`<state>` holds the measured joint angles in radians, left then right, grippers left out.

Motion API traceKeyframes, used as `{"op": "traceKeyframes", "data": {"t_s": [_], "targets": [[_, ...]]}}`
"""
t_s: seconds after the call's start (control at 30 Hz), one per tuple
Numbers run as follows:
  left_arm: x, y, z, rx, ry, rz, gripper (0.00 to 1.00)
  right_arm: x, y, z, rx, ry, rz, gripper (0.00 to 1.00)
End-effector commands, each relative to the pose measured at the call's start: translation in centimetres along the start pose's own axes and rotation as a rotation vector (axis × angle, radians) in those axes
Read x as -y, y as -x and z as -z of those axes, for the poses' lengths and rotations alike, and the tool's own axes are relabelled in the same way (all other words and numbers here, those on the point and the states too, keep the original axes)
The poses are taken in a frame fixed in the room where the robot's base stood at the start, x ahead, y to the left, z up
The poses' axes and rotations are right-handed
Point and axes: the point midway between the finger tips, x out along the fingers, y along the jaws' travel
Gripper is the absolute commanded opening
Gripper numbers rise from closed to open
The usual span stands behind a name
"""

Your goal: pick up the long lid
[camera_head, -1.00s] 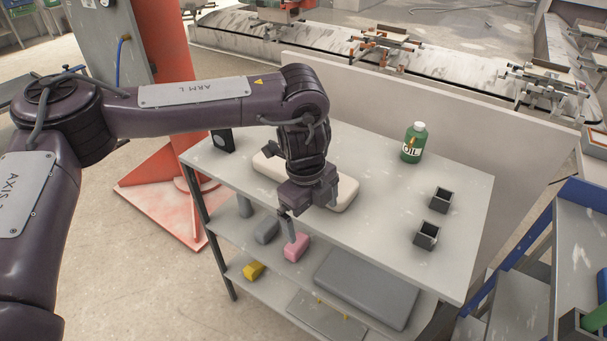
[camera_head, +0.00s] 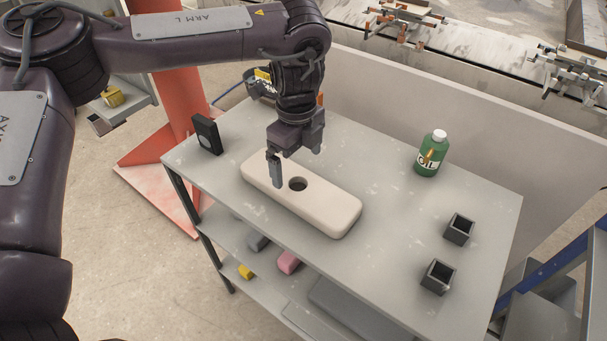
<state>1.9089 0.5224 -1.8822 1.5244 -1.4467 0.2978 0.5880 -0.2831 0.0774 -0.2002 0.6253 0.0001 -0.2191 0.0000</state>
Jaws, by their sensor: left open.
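The long lid (camera_head: 325,209) is a cream, rounded bar lying flat on the grey table top (camera_head: 390,215). It has a dark round hole or recess (camera_head: 298,184) near its middle. My left gripper (camera_head: 279,172) points down over the left half of the lid, just left of and behind the dark round spot. One finger shows clearly; the other is mostly hidden by the gripper body. The gripper is open and holds nothing. I cannot tell whether the fingertip touches the lid. My right gripper is not in view.
A green oil bottle (camera_head: 430,156) stands at the back right of the table. Two small dark square cups (camera_head: 459,229) (camera_head: 437,276) stand near the right edge. A black box (camera_head: 207,135) stands at the left corner. A pale panel (camera_head: 470,130) rises behind. The table's centre right is clear.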

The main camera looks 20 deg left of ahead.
Motion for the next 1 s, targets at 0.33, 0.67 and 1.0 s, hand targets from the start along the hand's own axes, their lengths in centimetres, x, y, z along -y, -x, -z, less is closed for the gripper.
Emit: {"op": "traceKeyframes", "data": {"t_s": [0.33,0.67,1.0], "targets": [[0.0,-4.0,0.1,0.002,-0.001,-0.005,1.0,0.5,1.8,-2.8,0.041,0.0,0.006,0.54],[0.1,-7.3,0.1,0.001,0.001,0.0,1.0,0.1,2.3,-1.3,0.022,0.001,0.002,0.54],[0.1,-7.3,0.1,0.001,0.0,0.0,0.76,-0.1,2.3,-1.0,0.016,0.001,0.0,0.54]]}}
